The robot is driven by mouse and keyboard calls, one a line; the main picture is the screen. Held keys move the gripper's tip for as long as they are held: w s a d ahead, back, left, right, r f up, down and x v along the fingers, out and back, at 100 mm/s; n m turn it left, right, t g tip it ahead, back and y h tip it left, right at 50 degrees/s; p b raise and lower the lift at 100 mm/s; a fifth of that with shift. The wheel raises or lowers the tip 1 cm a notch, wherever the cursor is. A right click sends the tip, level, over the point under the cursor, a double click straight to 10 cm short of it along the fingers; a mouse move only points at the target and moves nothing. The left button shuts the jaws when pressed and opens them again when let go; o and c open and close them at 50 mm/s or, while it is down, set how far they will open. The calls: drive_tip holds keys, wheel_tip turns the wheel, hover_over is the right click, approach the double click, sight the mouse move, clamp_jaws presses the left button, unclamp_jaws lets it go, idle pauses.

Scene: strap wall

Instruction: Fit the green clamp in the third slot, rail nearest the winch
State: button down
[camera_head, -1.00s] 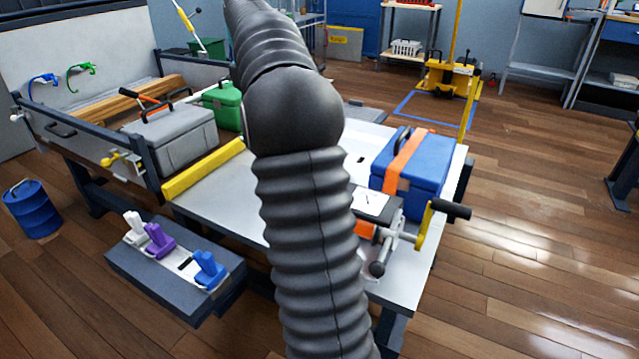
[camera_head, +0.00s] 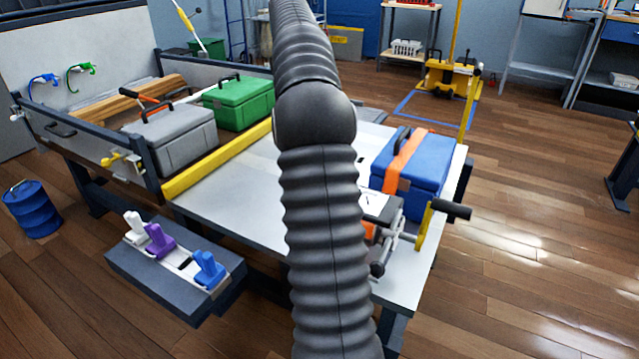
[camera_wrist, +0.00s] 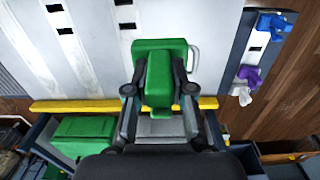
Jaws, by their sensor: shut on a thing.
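In the wrist view my gripper (camera_wrist: 158,72) is shut on the green clamp (camera_wrist: 151,46), with a finger on each side of its upright part. The clamp's wide green end points away from me, above the white bed (camera_wrist: 95,65). Several dark slots (camera_wrist: 128,26) lie in two rows on the bed, to the left of the clamp; I cannot tell which is the third. In the head view the winch (camera_head: 398,225), with a black-handled crank, is at the bed's near right corner. My arm covers the middle of the bed there, and neither gripper nor clamp shows.
A grey block (camera_head: 150,270) holds white, purple and blue clamps. A blue case (camera_head: 425,170) under an orange strap sits near the winch. A green case (camera_head: 240,105) and a grey case (camera_head: 172,140) stand behind the yellow bar (camera_head: 200,175). A blue drum (camera_head: 32,210) stands on the floor.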

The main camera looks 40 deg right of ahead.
drive_tip(key=d, duration=0.9)
drive_tip(key=shift+s, duration=0.3)
drive_tip(key=shift+d+f, duration=0.1)
wheel_tip(320, 180, down, 18)
drive_tip(key=b, duration=1.3)
idle(0.5)
drive_tip(key=shift+p, duration=0.7)
idle(1.3)
drive_tip(key=shift+f+b, duration=0.45)
drive_tip(key=shift+f, duration=1.05)
idle(0.4)
drive_tip(key=c, duration=0.9)
unclamp_jaws()
